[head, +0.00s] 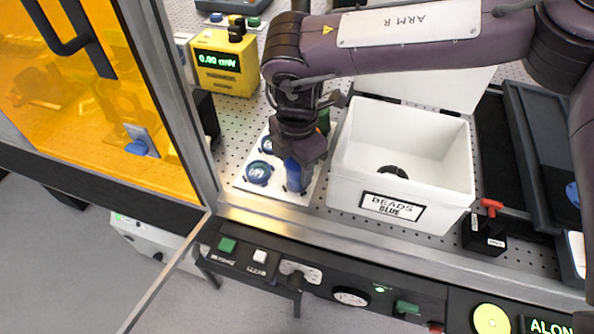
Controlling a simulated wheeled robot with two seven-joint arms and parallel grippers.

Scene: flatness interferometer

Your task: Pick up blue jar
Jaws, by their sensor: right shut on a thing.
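The blue jar (293,178) stands at the right front of a white tray (268,189) on the perforated table. My right gripper (297,160) reaches down from above and is shut on the blue jar's upper part, hiding its top. I cannot tell whether the jar still touches the tray. My left gripper is not in view.
A white open box labelled "BEADS BLUE" (450,205) stands close to the right of the tray. An orange-windowed enclosure (95,100) with a metal frame is at left. A yellow power meter (222,75) stands behind. A black block with a red handle (484,234) is at right.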

